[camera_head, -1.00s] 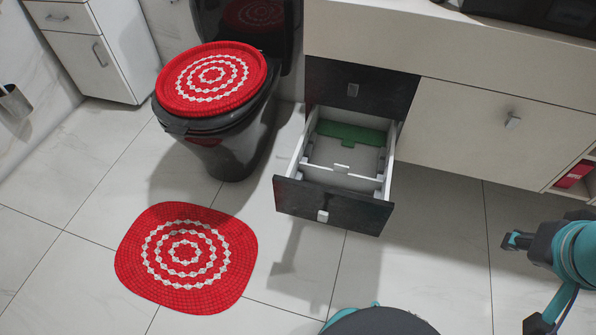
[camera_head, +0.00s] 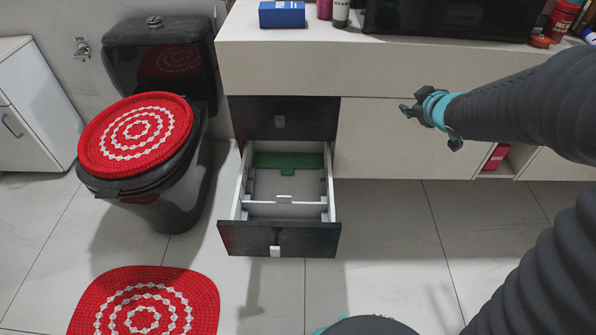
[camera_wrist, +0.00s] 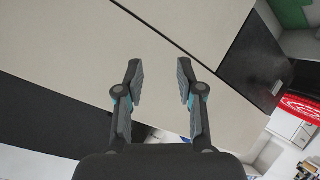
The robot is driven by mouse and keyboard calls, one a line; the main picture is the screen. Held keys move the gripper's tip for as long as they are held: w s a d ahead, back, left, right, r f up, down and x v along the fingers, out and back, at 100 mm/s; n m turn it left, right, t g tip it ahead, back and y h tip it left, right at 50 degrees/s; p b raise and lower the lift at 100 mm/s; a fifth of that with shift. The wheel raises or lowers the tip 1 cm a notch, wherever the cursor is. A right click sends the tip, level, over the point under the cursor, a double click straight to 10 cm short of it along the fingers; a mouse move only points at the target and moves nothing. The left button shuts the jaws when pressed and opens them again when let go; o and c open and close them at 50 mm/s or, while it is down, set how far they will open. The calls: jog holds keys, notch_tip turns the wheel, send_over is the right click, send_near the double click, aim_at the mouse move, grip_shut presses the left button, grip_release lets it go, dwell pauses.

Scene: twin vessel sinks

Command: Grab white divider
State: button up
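The white divider (camera_head: 285,209) is a thin strip with a small raised tab, lying across the front part of the open drawer (camera_head: 278,240). A green divider (camera_head: 288,160) crosses the back of the drawer. My gripper (camera_head: 431,127) is in front of the pale cabinet door, right of the drawer and higher than it, clear of both dividers. In the wrist view my gripper (camera_wrist: 159,72) is open, with nothing between its fingers. That view shows part of the green divider (camera_wrist: 290,12) in the top right corner; I cannot make out the white divider there.
The counter (camera_head: 400,65) overhangs the cabinet and carries a blue box (camera_head: 282,14) and a dark basin (camera_head: 450,18). A shut dark drawer (camera_head: 285,118) is above the open one. A toilet with a red lid cover (camera_head: 135,135) stands left. The floor right of the drawer is clear.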

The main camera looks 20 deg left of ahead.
jog(key=w+a+f+n+g+y, duration=0.2)
jog(key=a+f+n+y, duration=0.1)
jog(key=a+f, duration=0.25)
jog(key=n+g+y, duration=0.7)
jog(key=g, duration=0.6)
send_near(295, 203)
jog(key=s+a+r, duration=0.1)
jog(key=a+r, duration=0.1)
jog(key=a, duration=0.1)
jog(key=shift+w+x, duration=0.2)
jog(key=shift+x, duration=3.15)
jog(key=shift+f+h, duration=0.15)
jog(key=shift+h, duration=0.15)
grip_shut()
